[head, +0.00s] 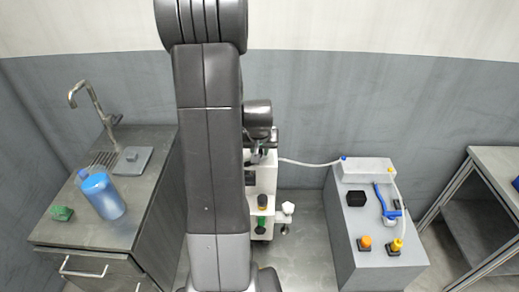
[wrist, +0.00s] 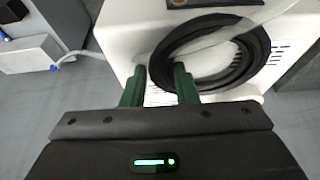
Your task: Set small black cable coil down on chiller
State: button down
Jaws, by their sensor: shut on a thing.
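The small black cable coil (wrist: 160,68) shows in the wrist view as a dark ring. Its left edge sits between the green fingers of my gripper (wrist: 159,88), which is shut on it. The coil overlaps the white chiller (wrist: 118,37) in that view; I cannot tell whether they touch. The chiller (head: 262,178) also shows in the head view, partly hidden behind my arm. The coil cannot be made out clearly there.
A pale hose (head: 310,162) runs from the chiller side to a grey bench (head: 365,225) with a white box, blue tool and knobs. At left, a sink counter (head: 90,228) holds a blue bottle (head: 103,197) and a green block (head: 62,213).

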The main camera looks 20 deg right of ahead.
jog(key=shift+f, duration=0.15)
jog(key=c, duration=1.1)
grip_release()
jog(key=shift+c, duration=0.2)
jog(key=shift+s+r, duration=0.15)
jog(key=shift+r, duration=0.5)
jog(key=v, duration=1.1)
jog(key=shift+s+a+f, duration=0.1)
jog(key=shift+f, duration=0.05)
